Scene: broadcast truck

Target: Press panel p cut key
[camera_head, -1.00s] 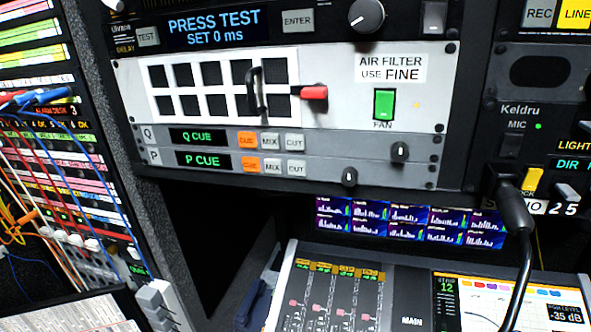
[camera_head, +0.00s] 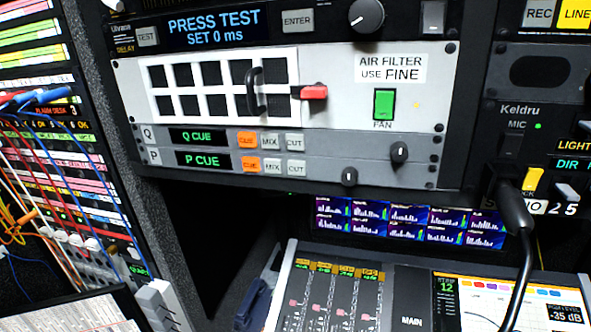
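Panel P (camera_head: 330,173) is the lower of two slim grey strips in the rack. Its green display reads "P CUE" (camera_head: 204,160). To the right of the display are a lit orange CUE key (camera_head: 250,165), a light grey MIX key (camera_head: 273,167) and a light grey CUT key (camera_head: 296,168). Panel Q, just above, has the same row, with its own CUT key (camera_head: 294,142). Black knobs sit right of the keys on both strips. My gripper is not in view.
Above are an air filter grille with a black handle (camera_head: 254,90) and red latch (camera_head: 314,91), and a green fan switch (camera_head: 383,103). Below are meter screens (camera_head: 410,221) and a mixing desk (camera_head: 330,300). Patch cables (camera_head: 45,150) hang at left; a thick black cable (camera_head: 517,220) hangs at right.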

